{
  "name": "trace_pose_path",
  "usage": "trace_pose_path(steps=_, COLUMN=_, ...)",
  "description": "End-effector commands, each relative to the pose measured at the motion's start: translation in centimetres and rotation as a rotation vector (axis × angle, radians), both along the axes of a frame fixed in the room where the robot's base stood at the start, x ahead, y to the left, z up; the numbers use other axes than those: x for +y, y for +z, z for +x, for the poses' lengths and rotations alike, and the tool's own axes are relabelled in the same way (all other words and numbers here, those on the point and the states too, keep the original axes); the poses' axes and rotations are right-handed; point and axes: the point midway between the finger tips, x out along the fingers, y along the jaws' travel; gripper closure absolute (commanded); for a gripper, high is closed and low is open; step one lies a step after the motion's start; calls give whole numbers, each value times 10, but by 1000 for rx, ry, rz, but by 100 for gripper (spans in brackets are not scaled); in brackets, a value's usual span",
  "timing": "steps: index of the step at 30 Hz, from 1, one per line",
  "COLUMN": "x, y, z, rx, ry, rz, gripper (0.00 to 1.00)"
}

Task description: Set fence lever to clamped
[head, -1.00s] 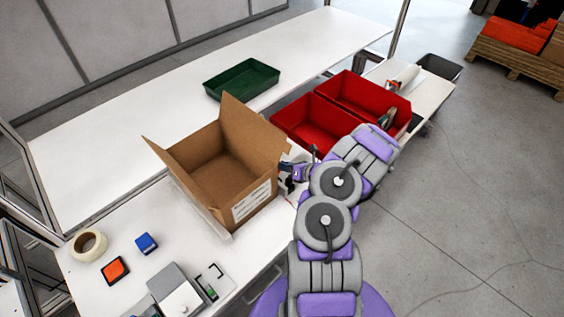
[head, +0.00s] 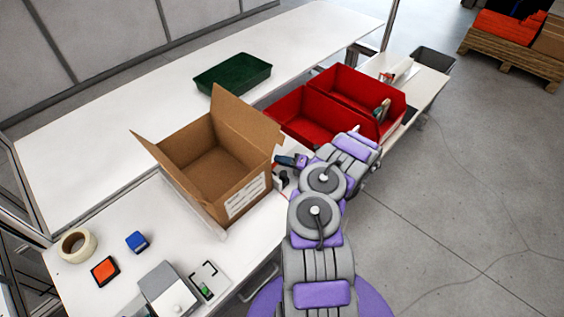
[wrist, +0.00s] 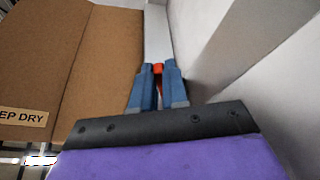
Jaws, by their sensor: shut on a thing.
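My gripper (head: 282,160) is beside the right side of the open cardboard box in the head view. In the wrist view my gripper's blue fingers (wrist: 158,72) are close together on a small red-orange piece, which I take to be the fence lever (wrist: 158,69). Only its tip and a thin strip between the fingers show. The rest is hidden by the fingers. A pale upright strip stands just behind it. I cannot tell the lever's angle from these frames.
The cardboard box (head: 254,158) stands close by on the white table. Two red bins (head: 300,122) are just behind my arm. A green tray (head: 232,75), tape roll (head: 77,245), blue block (head: 137,242) and orange-topped block (head: 104,271) lie farther off. A pale wall (wrist: 225,45) is close right of the fingers.

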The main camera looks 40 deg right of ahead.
Motion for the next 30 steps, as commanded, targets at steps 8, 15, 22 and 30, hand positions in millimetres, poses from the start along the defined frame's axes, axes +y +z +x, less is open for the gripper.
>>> trace_pose_path(steps=8, x=1, y=-3, z=-1, rx=7, ry=2, rz=11, gripper=100)
trace_pose_path(steps=15, x=0, y=-3, z=-1, rx=6, ry=1, rz=10, gripper=83)
trace_pose_path(steps=22, x=0, y=-1, z=-1, rx=2, ry=1, rz=9, gripper=62)
trace_pose_path(steps=30, x=0, y=0, z=-2, rx=0, ry=0, rz=9, gripper=62)
